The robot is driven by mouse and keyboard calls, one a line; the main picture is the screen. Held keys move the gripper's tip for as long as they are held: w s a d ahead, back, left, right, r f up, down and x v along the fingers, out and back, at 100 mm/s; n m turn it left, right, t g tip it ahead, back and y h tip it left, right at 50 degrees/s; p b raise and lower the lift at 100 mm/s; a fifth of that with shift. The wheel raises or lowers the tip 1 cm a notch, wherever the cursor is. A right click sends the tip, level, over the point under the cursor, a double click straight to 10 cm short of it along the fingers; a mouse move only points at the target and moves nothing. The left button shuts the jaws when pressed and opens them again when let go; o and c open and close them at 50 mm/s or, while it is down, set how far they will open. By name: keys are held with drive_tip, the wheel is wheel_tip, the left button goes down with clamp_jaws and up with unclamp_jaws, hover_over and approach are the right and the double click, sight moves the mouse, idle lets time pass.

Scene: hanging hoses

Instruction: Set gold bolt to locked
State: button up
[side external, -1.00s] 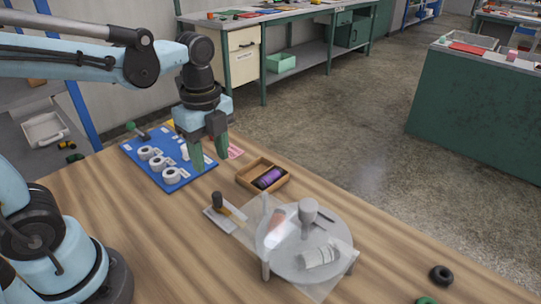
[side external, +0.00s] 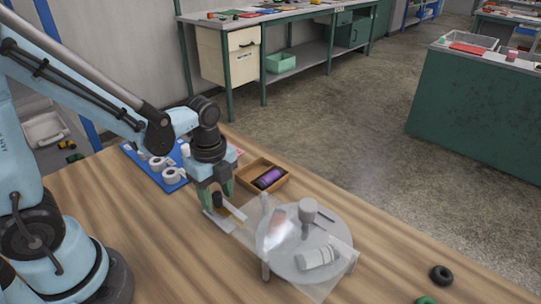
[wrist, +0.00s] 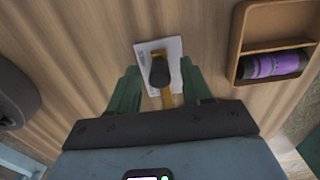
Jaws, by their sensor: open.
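The gold bolt (side external: 236,213) is a short gold bar with a black upright knob (wrist: 160,72). It is mounted on a pale plate (wrist: 147,52) on the wooden table; its gold bar also shows in the wrist view (wrist: 167,99). My gripper (side external: 217,199) is open, with its green fingers pointing down around the knob. In the wrist view my gripper (wrist: 161,84) has one finger on each side of the bolt, with gaps showing. Part of the bolt and plate is hidden behind the fingers.
A clear panel (side external: 325,272) and a round grey stand (side external: 340,225) are just right of the bolt. A wooden tray (side external: 249,180) with a purple-banded cylinder (side external: 268,178) lies behind. A blue board (side external: 152,172) with white rings is at back left.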

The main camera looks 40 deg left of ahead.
drive_tip(key=shift+f, duration=0.25)
drive_tip(key=shift+c, duration=0.3)
clamp_jaws()
